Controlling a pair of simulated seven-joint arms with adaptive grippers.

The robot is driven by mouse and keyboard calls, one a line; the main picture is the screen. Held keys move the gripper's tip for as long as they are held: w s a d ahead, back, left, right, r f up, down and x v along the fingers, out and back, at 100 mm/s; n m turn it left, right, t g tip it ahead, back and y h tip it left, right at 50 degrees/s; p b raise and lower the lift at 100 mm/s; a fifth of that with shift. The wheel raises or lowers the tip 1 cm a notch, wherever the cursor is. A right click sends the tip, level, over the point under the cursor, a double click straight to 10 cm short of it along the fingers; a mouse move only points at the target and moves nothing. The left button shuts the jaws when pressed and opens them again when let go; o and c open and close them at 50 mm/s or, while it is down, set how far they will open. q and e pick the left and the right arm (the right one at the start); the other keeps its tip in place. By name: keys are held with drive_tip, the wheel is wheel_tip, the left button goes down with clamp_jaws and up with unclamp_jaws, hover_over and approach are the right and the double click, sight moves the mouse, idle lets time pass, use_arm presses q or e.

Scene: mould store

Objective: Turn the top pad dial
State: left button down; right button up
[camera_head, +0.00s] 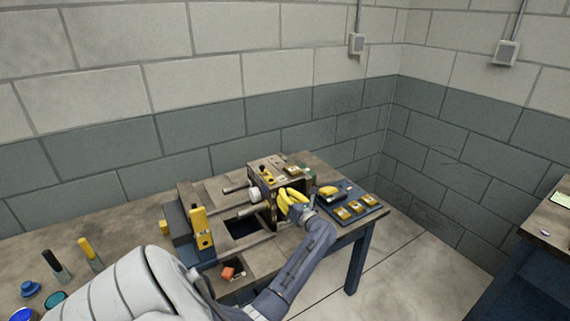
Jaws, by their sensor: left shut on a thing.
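The machine's head block (262,170) stands on the bench, with small yellow and green parts on top. My left gripper (289,197), with yellow fingers, is at the right side of this block. It is shut on a small part there, which seems to be the top pad dial. The fingers hide the dial, so its marks and angle cannot be seen. A white round knob (254,194) sticks out at the block's left, apart from the fingers. My right gripper is not in view.
A blue tray (375,209) with yellow-topped pieces lies right of the gripper. A yellow clamp (201,229) stands at the machine's left end. Handled tools (90,254) stand at left. Floor is open at right.

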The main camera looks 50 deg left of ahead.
use_arm(q)
drive_tip(key=shift+w+r+m, duration=0.1)
drive_tip(key=shift+r+m, duration=0.15)
drive_tip(key=shift+m, duration=0.25)
drive_tip(key=c, duration=1.2)
unclamp_jaws()
drive_tip(key=shift+f, duration=0.1)
drive_tip(key=shift+s+d, duration=0.3)
drive_tip(key=shift+d, duration=1.7)
drive_tip(key=shift+s+d, duration=0.35)
drive_tip(key=shift+d, duration=1.6)
drive_tip(key=shift+s+d, duration=0.3)
drive_tip(key=shift+d, duration=1.7)
